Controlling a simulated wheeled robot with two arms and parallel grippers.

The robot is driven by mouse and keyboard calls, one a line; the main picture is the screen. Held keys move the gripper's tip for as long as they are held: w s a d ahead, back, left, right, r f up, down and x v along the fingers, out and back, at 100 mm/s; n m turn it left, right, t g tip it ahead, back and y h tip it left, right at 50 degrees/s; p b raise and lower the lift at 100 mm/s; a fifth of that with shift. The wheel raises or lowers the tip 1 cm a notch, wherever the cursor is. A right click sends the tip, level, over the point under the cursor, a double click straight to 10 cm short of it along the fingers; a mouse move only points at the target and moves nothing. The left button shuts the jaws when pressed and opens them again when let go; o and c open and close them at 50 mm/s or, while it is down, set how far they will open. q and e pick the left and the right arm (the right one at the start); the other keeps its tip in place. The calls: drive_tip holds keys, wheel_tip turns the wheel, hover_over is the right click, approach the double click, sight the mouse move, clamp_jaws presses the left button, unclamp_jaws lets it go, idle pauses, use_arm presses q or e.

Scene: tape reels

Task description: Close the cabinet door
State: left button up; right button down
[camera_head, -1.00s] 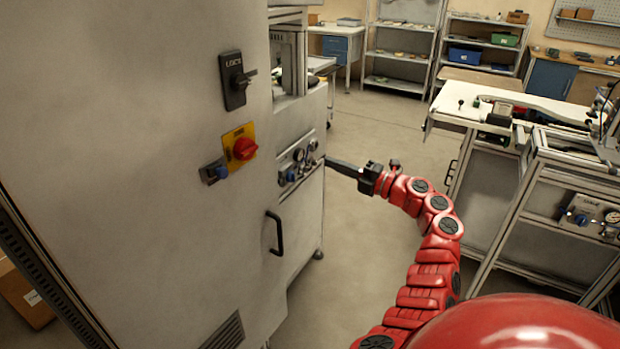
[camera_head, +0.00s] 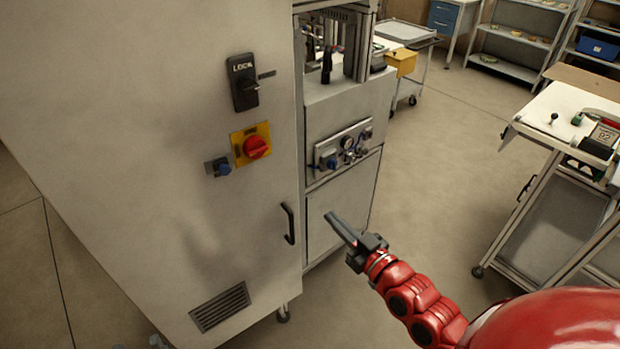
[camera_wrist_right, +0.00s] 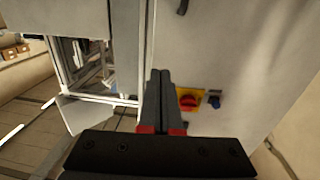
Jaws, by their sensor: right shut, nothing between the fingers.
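The cabinet door (camera_head: 170,150) is a large, plain grey panel filling the left of the head view. It carries a black lock switch (camera_head: 244,82), a red knob on a yellow plate (camera_head: 252,145), a black handle (camera_head: 289,223) near its right edge and a vent at the bottom. I cannot tell whether a gap remains along its edge. My right gripper (camera_head: 332,217) is shut and empty, just right of the handle in the picture and apart from it. Its fingers (camera_wrist_right: 159,90) also show in the right wrist view, with the door panel (camera_wrist_right: 240,50) beside them. My left gripper is not in view.
A machine (camera_head: 345,195) with a gauge panel (camera_head: 342,148) stands right behind the door's edge. A trolley (camera_head: 408,60) is further back. A workbench (camera_head: 560,125) stands at the right. The floor (camera_head: 440,170) between is clear.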

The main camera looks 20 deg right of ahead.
approach(291, 179)
drive_tip(key=x, duration=0.6)
drive_tip(key=shift+r, duration=0.15)
drive_tip(key=shift+w, duration=0.5)
